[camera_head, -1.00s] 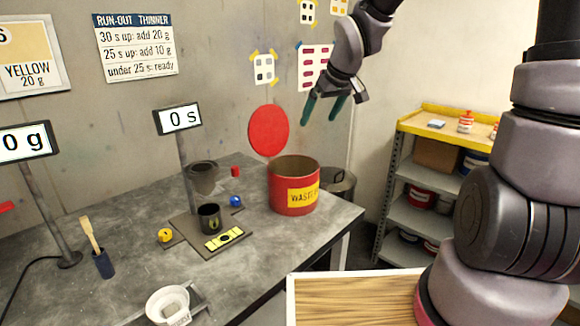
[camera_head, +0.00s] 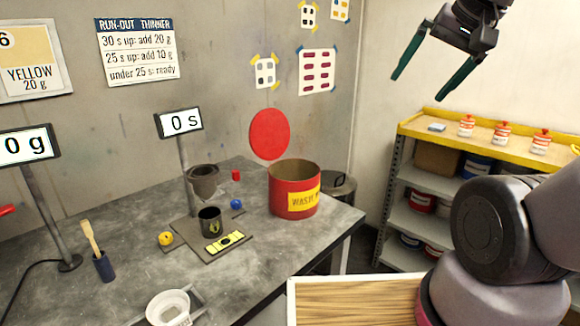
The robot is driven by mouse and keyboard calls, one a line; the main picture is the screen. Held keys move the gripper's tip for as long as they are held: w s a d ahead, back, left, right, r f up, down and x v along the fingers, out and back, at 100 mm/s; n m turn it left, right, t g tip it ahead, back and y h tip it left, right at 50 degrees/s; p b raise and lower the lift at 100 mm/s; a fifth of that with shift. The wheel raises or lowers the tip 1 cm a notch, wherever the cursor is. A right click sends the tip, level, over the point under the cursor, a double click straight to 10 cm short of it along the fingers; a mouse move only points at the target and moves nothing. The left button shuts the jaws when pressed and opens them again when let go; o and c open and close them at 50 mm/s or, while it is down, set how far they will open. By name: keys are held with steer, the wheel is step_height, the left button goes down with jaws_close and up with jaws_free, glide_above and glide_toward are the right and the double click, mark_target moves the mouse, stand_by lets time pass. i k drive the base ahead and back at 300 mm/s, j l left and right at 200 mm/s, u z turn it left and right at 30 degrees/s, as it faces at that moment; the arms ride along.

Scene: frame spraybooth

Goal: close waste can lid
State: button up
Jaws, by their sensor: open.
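The red waste can (camera_head: 281,194) stands on the grey bench near its right end, with a yellow label on its side. Its round red lid (camera_head: 269,134) stands raised and upright at the can's back rim, so the can's mouth is open. My gripper (camera_head: 427,88) is at the upper right, in front of the wall and above the shelf. Its two green fingers are spread wide apart with nothing between them. It is well above and to the right of the can and lid, touching neither.
A cup (camera_head: 209,219), a blue ball (camera_head: 236,204) and a timer display (camera_head: 179,122) on a post stand left of the can. A shelf (camera_head: 404,166) with bottles and tins stands at the right. A wooden panel (camera_head: 356,302) lies in the foreground.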

mark_target(269, 133)
steer(key=i+l+u, duration=0.1)
steer(key=u, duration=0.3)
steer(key=l+u, duration=0.2)
steer(key=u, duration=0.15)
